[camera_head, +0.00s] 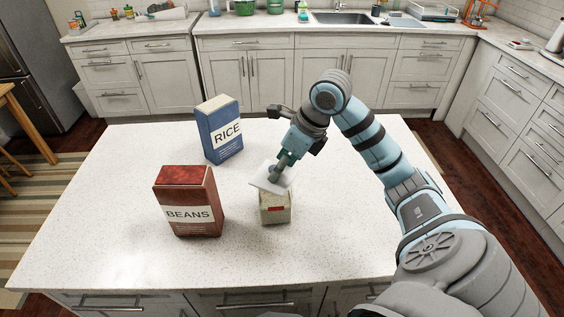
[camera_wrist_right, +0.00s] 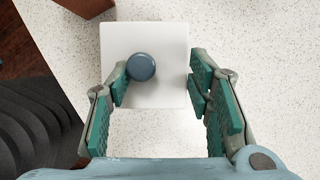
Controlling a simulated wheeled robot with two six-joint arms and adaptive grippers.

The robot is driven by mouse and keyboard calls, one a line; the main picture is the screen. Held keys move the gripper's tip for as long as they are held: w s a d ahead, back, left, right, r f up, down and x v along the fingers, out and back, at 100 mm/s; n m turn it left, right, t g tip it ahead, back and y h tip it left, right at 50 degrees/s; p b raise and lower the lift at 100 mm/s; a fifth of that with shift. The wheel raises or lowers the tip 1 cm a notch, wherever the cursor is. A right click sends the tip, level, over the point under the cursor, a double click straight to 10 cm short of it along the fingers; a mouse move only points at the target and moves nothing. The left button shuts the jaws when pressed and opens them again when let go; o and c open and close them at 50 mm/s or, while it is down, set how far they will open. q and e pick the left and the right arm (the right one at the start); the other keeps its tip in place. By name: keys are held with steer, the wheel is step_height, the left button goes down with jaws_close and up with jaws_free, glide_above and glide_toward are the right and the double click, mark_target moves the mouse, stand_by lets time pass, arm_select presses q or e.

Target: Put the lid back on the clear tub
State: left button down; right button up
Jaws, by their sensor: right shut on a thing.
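The lid is a white square plate with a round blue-grey knob. In the head view the lid (camera_head: 265,182) is tilted and overlaps the upper left of the tub (camera_head: 276,212), a small pale box with a red mark on its front. I cannot tell whether lid and tub touch. My right gripper (camera_head: 279,172) is shut on the lid, above the tub. In the right wrist view the lid (camera_wrist_right: 165,45) lies beyond the fingers (camera_wrist_right: 158,88), its knob beside the left finger; the tub is hidden there. My left gripper is not in view.
A red BEANS box (camera_head: 188,203) stands left of the tub on the white speckled counter (camera_head: 105,185). A blue RICE box (camera_head: 220,130) stands farther back. The counter is clear at the far left and in front. Cabinets and a sink (camera_head: 341,18) lie beyond.

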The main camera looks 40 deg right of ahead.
stand_by(0.4)
steer(key=o, duration=1.4)
steer(key=shift+c, duration=0.2)
steer(key=o, duration=0.5)
step_height(320, 180, up, 7)
steer(key=p, duration=0.6)
steer(key=shift+c, duration=0.7)
